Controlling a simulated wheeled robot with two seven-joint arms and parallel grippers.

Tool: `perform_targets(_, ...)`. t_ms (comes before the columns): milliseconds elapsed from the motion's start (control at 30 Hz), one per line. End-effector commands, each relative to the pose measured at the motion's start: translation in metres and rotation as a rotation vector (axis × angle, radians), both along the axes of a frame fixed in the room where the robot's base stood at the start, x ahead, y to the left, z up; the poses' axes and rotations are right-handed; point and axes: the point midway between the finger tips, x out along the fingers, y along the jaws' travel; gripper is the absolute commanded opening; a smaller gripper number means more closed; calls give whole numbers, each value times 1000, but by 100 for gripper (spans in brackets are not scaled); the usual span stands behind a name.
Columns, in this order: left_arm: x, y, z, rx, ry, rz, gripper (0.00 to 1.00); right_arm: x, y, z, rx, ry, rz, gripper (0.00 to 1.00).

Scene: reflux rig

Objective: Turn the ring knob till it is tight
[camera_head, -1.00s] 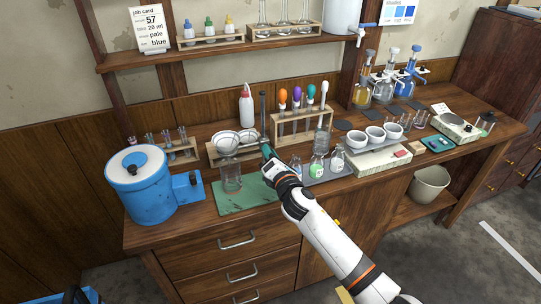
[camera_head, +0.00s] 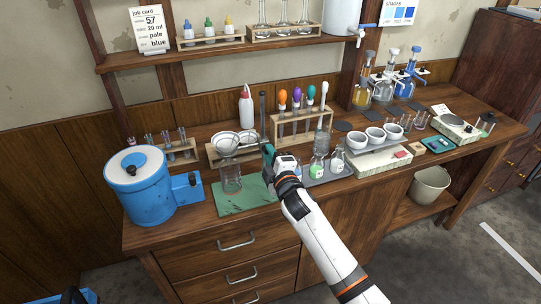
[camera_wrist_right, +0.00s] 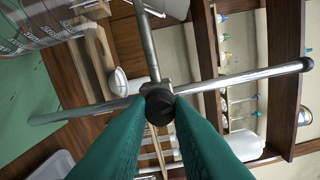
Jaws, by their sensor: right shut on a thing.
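The ring knob (camera_wrist_right: 160,110) is a dark round knob at the boss where two metal rods cross. My right gripper (camera_wrist_right: 163,100) has its teal fingers closed on both sides of it. The stand rod (camera_wrist_right: 245,77) runs across the right wrist view and ends in a dark tip. A thinner rod (camera_wrist_right: 148,45) leads from the boss to the top edge. In the head view the stand rod (camera_head: 263,115) is upright behind the gripper (camera_head: 268,156), which hides the knob. The knob's tightness cannot be seen. My left gripper is not in view.
A glass beaker (camera_head: 231,180) stands on the green mat (camera_head: 245,200) left of my right gripper. A test-tube rack (camera_head: 277,128) stands behind, and small flasks (camera_head: 317,168) stand close on the right. A blue bath (camera_head: 140,190) is at the left.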

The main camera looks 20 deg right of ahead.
Motion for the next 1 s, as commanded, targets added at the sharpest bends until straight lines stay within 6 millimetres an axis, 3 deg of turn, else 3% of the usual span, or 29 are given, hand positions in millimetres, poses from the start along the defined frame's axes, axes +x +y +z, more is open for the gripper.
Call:
perform_targets(400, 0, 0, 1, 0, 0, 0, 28, 0, 0, -1, 220, 9, -1, 0)
perform_targets(1000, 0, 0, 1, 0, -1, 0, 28, 0, 0, -1, 261, 11, -1, 0)
